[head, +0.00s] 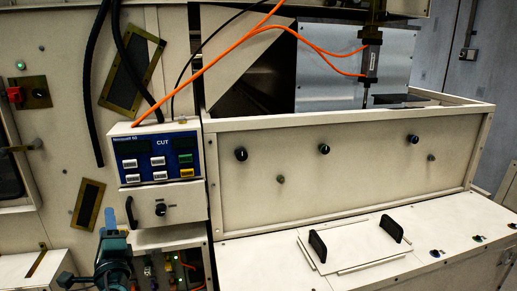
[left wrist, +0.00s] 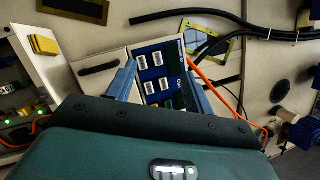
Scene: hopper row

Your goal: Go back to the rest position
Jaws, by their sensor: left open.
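My left gripper (head: 116,228) is at the lower left of the head view, in front of the cream machine, below the blue control panel (head: 157,155) marked CUT. In the left wrist view my left gripper (left wrist: 162,88) shows its two blue fingers spread apart, with nothing held between them. The control panel (left wrist: 160,80) appears behind and between the fingers; I cannot tell the exact distance. My right gripper is not in view.
A drawer front with a black knob (head: 161,209) sits under the panel. An open bay with wiring (head: 172,268) is beside my left gripper. A long cream hopper front (head: 345,170) and a lid with two black handles (head: 355,242) are to the right. Orange cable (head: 205,70) hangs above.

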